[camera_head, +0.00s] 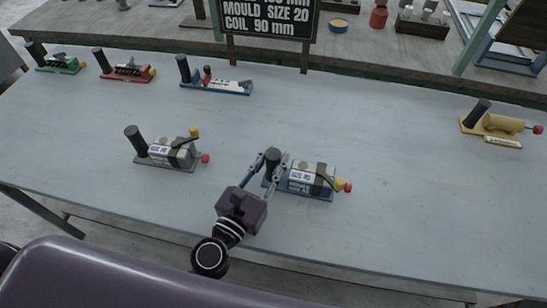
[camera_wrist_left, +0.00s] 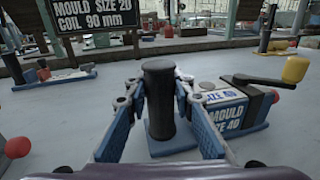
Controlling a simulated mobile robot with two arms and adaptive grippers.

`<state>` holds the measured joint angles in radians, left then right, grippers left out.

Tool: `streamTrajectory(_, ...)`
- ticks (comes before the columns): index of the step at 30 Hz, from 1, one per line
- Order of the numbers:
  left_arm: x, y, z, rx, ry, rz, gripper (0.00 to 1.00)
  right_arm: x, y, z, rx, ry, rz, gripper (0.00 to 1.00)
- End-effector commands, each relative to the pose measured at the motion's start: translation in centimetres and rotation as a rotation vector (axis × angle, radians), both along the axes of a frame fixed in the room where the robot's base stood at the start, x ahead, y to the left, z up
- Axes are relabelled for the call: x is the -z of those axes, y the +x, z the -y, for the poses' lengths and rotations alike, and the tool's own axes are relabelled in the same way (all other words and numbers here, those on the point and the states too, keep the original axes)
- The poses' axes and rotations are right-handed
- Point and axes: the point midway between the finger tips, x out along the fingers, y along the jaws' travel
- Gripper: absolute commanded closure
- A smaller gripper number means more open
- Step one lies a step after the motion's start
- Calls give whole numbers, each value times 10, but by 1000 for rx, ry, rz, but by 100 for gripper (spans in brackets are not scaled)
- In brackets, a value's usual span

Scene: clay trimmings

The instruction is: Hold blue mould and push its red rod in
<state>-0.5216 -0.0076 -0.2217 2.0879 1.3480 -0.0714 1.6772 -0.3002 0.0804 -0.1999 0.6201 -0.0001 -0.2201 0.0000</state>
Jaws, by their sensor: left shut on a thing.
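The blue mould (camera_head: 312,181) stands on the table right of centre, on a blue base with a black upright post (camera_head: 272,160) at its left end. Its red rod end (camera_head: 348,187) sticks out at the right, beside a yellow knob (camera_head: 340,184). My left gripper (camera_head: 276,158) has its fingers on both sides of the black post and is shut on it. In the left wrist view the post (camera_wrist_left: 159,95) stands upright between the fingers, with the mould body (camera_wrist_left: 222,112) labelled "MOULD SIZE 40" to its right. My right gripper is not in view.
A grey mould (camera_head: 172,153) with a red knob stands left of the blue one. Green (camera_head: 58,64), red (camera_head: 127,72) and blue-based (camera_head: 216,85) devices line the back left. A yellow device (camera_head: 495,125) is far right. The table right of the mould is clear.

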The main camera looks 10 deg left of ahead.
Motion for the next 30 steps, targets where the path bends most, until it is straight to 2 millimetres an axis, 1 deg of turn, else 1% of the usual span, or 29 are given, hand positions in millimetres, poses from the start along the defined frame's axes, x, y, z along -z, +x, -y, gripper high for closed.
streamTrajectory(5,-2,0,0,-1,-4,3,100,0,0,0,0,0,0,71)
streamTrajectory(23,4,0,0,0,-2,3,100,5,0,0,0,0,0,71)
streamTrajectory(30,7,0,0,1,4,-2,100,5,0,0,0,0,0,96)
